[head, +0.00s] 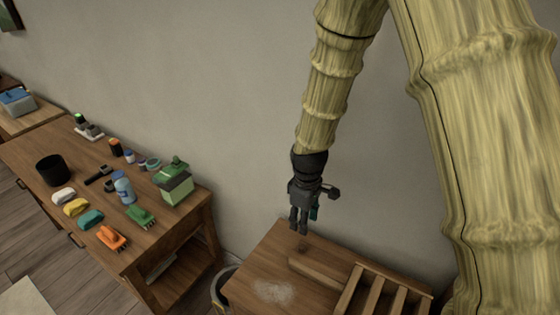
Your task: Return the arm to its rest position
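My arm hangs down in front of the wall, its links wrapped in a yellow, bamboo-like surface. My dark gripper (303,226) is at its end, pointing down above the left part of the low wooden table. Its dark fingers look apart, with nothing clearly between them. A small teal patch shows on the gripper's right side; I cannot tell whether it is part of the gripper. The fingertips seem to be above the tabletop, but the exact gap is hard to judge.
The low wooden table (240,288) bears a slatted wooden rack (372,292) and a pale powdery patch (273,291). At left, a wooden workbench (75,152) holds a black pot (53,169), brushes, bottles and a green box (174,183). The wall stands close behind.

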